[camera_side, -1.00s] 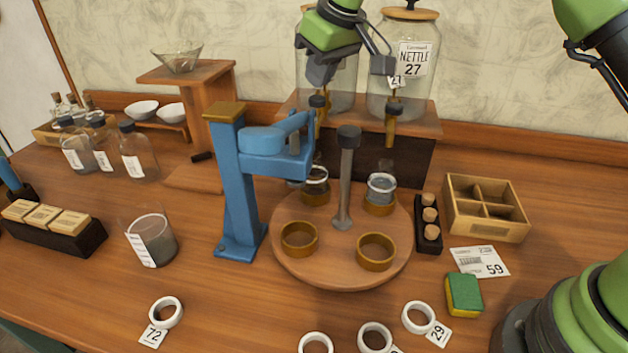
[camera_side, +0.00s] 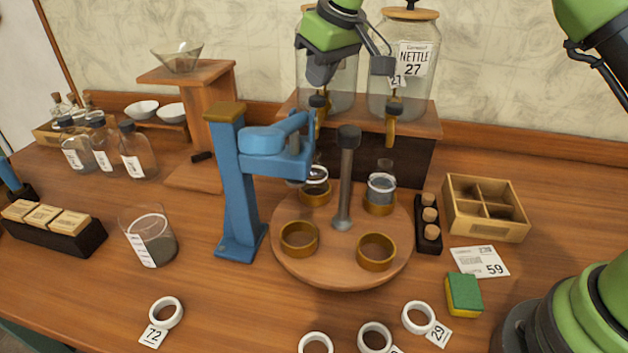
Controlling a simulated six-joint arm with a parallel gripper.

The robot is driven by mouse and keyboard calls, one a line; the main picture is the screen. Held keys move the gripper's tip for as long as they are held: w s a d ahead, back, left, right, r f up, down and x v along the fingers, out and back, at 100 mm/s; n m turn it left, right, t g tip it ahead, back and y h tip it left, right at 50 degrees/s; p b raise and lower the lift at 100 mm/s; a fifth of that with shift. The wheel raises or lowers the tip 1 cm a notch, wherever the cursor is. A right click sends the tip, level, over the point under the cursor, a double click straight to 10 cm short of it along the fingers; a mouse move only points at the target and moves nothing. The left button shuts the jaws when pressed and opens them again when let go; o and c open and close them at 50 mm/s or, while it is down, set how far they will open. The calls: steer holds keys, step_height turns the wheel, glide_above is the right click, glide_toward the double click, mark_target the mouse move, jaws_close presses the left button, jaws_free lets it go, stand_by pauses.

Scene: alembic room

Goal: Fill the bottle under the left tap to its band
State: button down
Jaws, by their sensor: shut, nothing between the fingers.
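The left tap (camera_side: 319,103) has a dark handle and a brass spout, below the left glass jar (camera_side: 340,95). My gripper (camera_side: 320,83) is shut and empty, just above this tap's handle; I cannot tell whether it touches. A small clear bottle (camera_side: 315,174) with a white band stands in a brass ring on the round wooden turntable (camera_side: 340,270), below the left tap. The blue stand partly hides it, and its liquid level is unclear. A second banded bottle (camera_side: 381,188) holding greyish liquid stands in a ring below the right tap (camera_side: 393,108).
A blue post with an arm (camera_side: 240,190) stands at the turntable's left, close to the left bottle. Two front brass rings (camera_side: 299,238) are empty. A beaker (camera_side: 150,240), sponge (camera_side: 463,293), divided box (camera_side: 486,208) and corks (camera_side: 429,215) surround the turntable. White rings (camera_side: 418,317) lie in front.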

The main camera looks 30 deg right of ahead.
mark_target(317, 98)
steer(key=shift+f, duration=1.45)
steer(key=shift+a+f, duration=0.1)
steer(key=shift+f, duration=0.2)
stand_by(3.5)
steer(key=shift+r, duration=0.5)
stand_by(2.2)
